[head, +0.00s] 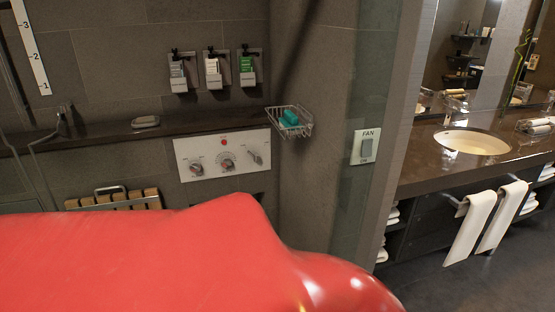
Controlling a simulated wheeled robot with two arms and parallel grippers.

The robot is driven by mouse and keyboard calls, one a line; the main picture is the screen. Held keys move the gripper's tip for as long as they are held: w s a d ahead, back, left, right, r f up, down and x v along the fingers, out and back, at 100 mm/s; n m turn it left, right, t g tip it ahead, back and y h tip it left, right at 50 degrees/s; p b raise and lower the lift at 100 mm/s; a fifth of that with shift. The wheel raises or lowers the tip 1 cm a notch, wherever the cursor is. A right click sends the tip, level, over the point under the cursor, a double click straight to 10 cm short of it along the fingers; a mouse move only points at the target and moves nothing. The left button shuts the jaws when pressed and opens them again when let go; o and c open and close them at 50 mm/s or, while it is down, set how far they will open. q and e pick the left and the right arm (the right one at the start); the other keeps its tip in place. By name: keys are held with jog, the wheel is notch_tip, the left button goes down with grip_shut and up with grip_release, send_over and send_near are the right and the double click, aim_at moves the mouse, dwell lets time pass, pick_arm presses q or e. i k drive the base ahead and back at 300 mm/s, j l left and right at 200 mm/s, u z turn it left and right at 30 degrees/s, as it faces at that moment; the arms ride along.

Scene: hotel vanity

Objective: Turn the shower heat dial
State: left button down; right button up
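The shower control panel (222,156) is a white plate on the dark tiled wall, left of the picture's middle in the head view. It carries a left dial (196,169), a larger middle dial (228,165) with markings round it, a grey lever-like knob (256,155) on the right and a red round spot (223,142) above. The labels are too small to read, so I cannot tell which one is the heat dial. Neither of my grippers is in view, and nothing touches the panel.
A dark ledge (185,128) runs above the panel, with several dispensers (212,70) over it. A wire basket (291,121) holding a green soap (289,117) juts out upper right. A slatted wooden rack (120,199) is lower left. The vanity sink (472,142) stands right.

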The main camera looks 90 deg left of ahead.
aim_at(227, 162)
jog(key=i+l+u, duration=0.1)
jog(key=u, duration=3.3)
jog(key=i+j, duration=0.15)
jog(key=i, duration=0.3)
jog(key=i+j, duration=0.15)
jog(key=i, duration=0.3)
jog(key=i+j, duration=0.2)
jog(key=i, duration=0.2)
